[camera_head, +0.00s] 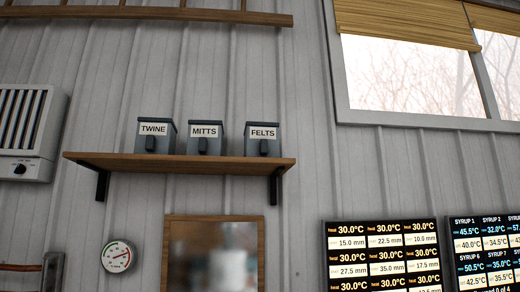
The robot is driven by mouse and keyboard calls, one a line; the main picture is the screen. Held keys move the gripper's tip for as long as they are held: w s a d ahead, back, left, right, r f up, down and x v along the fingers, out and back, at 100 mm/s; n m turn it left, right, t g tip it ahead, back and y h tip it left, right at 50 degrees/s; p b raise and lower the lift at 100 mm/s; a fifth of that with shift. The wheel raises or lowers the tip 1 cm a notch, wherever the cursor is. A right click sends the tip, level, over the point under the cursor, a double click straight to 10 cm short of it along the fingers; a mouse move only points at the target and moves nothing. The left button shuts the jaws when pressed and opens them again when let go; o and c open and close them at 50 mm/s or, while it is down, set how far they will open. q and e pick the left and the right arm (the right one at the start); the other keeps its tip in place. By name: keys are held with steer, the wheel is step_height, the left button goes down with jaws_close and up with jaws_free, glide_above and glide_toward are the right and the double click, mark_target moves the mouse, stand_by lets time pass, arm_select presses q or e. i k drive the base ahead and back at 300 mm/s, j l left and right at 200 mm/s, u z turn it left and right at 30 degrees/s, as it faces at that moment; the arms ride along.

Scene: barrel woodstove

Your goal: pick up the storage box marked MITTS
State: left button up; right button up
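The storage box marked MITTS (205,144) is a small grey-blue box with a white label and a dark handle on its front. It stands upright in the middle of a row of three on a wooden wall shelf (180,162). The box marked TWINE (155,142) is to its left, and the box marked FELTS (263,145) is to its right. A narrow gap separates MITTS from TWINE, and a wider one separates it from FELTS. Neither of my grippers shows in the head view.
A wall heater (24,130) is at the left, a round dial gauge (118,256) and a wood-framed mirror or panel (213,221) below the shelf. Display screens (383,256) are at lower right, a window (410,75) at upper right. Bare shelf shows at both ends.

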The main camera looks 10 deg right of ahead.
mark_target(205, 138)
steer(key=j+z, duration=0.35)
steer(key=j, duration=0.15)
steer(key=j+z, duration=0.35)
steer(key=k+j+z, duration=0.1)
steer(key=j+z, duration=0.25)
steer(key=j, duration=0.25)
